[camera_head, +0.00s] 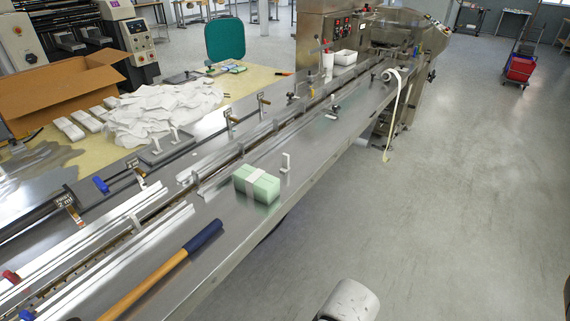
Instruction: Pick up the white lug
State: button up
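A small white upright lug (286,163) stands on the steel conveyor table (322,154), just right of and behind a green block with a white band (256,184). It looks like a thin L-shaped piece, with clear metal around it. A rounded grey-white part of my own arm shows at the bottom edge, right of the table. My gripper's fingers are not in view.
A wooden handle with a dark blue grip (204,236) lies on the table in front of the green block. Metal guide rails (140,215) run along the table's left. A white tape strip (394,105) hangs at the far end. The grey floor on the right is open.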

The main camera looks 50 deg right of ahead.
aim_at(286, 167)
jog(key=j+z, duration=0.1)
jog(key=z, duration=0.3)
jog(key=j+z, duration=0.1)
jog(key=z, duration=0.3)
jog(key=i+j+z, duration=0.1)
jog(key=z, duration=0.3)
